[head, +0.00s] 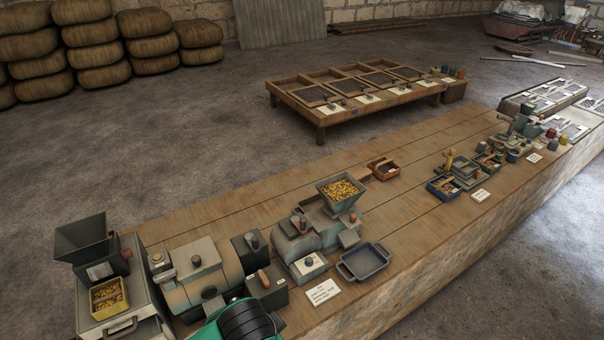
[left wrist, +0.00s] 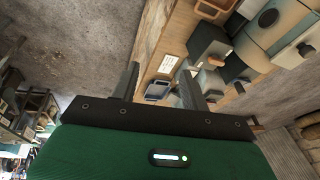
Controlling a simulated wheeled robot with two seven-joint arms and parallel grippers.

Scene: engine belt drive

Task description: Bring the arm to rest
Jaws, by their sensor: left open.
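My left gripper (left wrist: 160,66) shows in the left wrist view with its two dark fingers apart and nothing between them. Beyond the fingers are the bench, a white card (left wrist: 168,63) and a blue-grey tray (left wrist: 157,89). The cream cylindrical engine (head: 203,272) sits on the bench in the head view. A green and black part of my arm (head: 245,322) rises at the bottom edge, in front of the engine; the fingers do not show there. My right gripper is in neither view.
On the bench (head: 250,200) stand a dark hopper (head: 85,240), a yellow grain tray (head: 109,298), a mill hopper of grain (head: 341,191) and a blue-grey tray (head: 363,262). Smaller machines stand at the far right. A low wooden table (head: 320,122) stands behind. The bench's middle is mostly clear.

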